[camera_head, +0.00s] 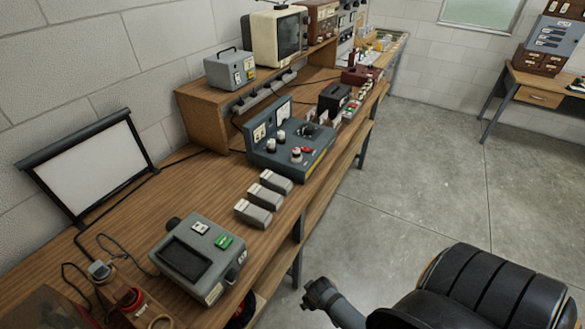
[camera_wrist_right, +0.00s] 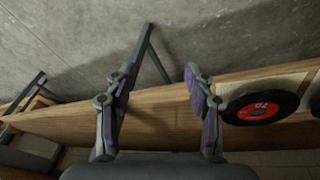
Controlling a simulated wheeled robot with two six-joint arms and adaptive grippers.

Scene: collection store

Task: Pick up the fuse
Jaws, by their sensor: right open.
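I cannot make out the fuse with certainty in either view. Several small parts lie on the far part of the workbench (camera_head: 130,212) in the head view, too small to tell apart. My right gripper (camera_wrist_right: 160,76) is open in the right wrist view, its two purple-padded fingers apart with nothing between them. A long wooden board (camera_wrist_right: 160,105) and bare concrete floor show behind the fingers. My left gripper is in neither view.
On the bench are a grey meter box (camera_head: 190,290), three small grey boxes (camera_head: 252,214), a blue-grey control unit (camera_head: 262,165) and a light panel (camera_head: 88,170). A black chair (camera_head: 490,290) stands at the right. A black disc with a red label (camera_wrist_right: 259,108) lies beside my right gripper.

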